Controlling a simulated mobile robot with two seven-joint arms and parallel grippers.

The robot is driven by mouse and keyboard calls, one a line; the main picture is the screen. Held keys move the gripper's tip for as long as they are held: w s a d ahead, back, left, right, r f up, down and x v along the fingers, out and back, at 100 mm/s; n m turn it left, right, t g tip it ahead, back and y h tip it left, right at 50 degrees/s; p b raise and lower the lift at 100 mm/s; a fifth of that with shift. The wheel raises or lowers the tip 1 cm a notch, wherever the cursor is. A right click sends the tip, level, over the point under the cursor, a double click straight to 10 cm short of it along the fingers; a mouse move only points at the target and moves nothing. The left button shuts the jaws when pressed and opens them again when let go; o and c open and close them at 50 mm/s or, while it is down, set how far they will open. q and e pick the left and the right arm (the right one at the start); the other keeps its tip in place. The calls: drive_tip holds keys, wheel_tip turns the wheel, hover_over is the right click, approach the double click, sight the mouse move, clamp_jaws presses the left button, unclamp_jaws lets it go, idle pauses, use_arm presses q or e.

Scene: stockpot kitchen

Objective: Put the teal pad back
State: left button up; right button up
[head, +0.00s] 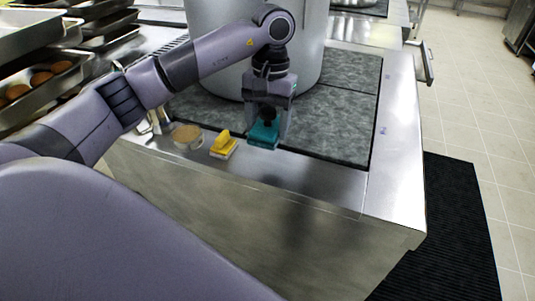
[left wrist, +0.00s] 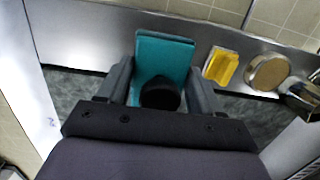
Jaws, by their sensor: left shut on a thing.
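The teal pad (head: 263,136) is at the front edge of the stove top, right of a yellow pad (head: 224,146). My left gripper (head: 267,122) points down over it and is shut on its dark knob or handle. In the left wrist view the teal pad (left wrist: 164,62) lies between the two fingers (left wrist: 160,90), with a round black knob in the middle. I cannot tell whether the pad touches the counter or hangs just above it. My right gripper is not in view.
A large stockpot (head: 325,40) stands behind my left gripper on the dark stove surface (head: 325,125). A round tan-topped tin (head: 187,137) stands left of the yellow pad. Trays with buns (head: 40,80) are at the far left. The counter's front right is clear.

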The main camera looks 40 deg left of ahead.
sight(267, 166)
use_arm(q)
wheel_tip(267, 166, down, 9)
drive_tip(key=shift+r+p, duration=0.2)
drive_tip(key=shift+p, duration=0.2)
drive_tip(key=shift+f, duration=0.2)
drive_tip(key=o, duration=1.2)
